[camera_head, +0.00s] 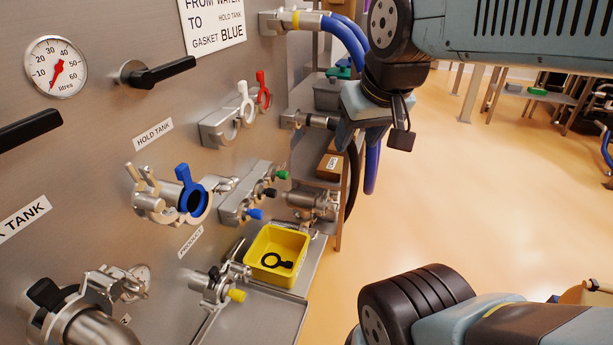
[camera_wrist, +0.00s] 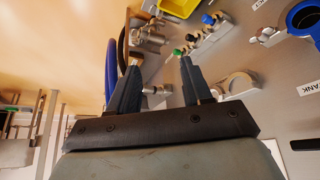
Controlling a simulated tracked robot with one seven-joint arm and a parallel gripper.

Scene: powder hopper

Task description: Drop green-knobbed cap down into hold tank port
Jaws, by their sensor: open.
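The green-knobbed cap (camera_head: 283,175) sits at the far end of a wall rack (camera_head: 236,208), beside a black-knobbed and a blue-knobbed cap. Its green knob also shows in the wrist view (camera_wrist: 177,52), just beyond my fingers. The hold tank port (camera_head: 150,205) is on the panel under its label, with a blue gasket (camera_head: 191,190) at its mouth and an open clamp around it. In the wrist view the gasket (camera_wrist: 303,15) shows at the upper right. My gripper (camera_head: 376,135) is open and empty, out from the panel and right of the rack; its fingers (camera_wrist: 160,62) stand apart.
An upper rack (camera_head: 218,130) carries white and red gaskets. Blue hoses and pipe fittings are near my gripper. The floor at right is open.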

